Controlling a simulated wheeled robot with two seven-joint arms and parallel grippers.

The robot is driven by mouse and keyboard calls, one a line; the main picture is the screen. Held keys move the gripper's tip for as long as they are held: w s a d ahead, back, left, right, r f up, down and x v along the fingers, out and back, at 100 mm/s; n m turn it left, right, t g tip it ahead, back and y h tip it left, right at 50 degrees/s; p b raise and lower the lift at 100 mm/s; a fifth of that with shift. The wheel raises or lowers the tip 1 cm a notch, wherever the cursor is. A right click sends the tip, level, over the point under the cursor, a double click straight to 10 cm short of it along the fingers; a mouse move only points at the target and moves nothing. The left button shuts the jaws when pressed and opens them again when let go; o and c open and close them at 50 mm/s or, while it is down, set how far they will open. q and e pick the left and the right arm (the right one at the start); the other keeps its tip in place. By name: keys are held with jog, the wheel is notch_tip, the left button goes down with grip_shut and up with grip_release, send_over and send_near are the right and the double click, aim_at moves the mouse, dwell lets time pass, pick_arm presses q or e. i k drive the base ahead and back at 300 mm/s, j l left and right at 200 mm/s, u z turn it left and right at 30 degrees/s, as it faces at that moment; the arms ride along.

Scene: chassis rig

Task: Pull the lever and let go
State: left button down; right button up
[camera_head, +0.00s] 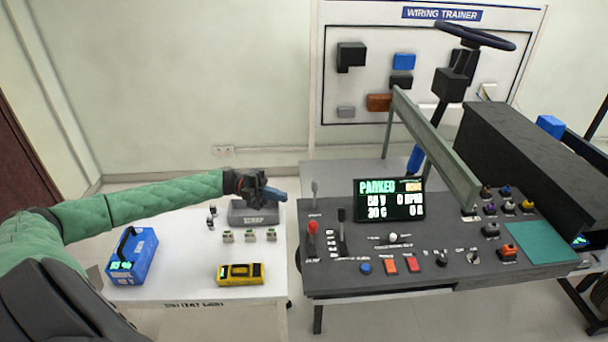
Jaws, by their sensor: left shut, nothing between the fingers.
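The dark console (450,268) has several levers near its left end. I cannot tell which one the task means. My left gripper (276,195) is shut and empty, above the grey scrap box (252,213) on the white table. It points right, toward the console, and is apart from the levers. My right gripper is not in view.
A display reading PARKED (390,199) stands on the console. A blue battery box (133,256) and a yellow meter (241,274) sit on the white table (180,245). A grey-green beam (436,150) slants over the console, beside a steering wheel (474,37).

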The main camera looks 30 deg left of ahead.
aim_at(314, 184)
jog(key=i+j, duration=0.95)
jog(key=j, duration=0.15)
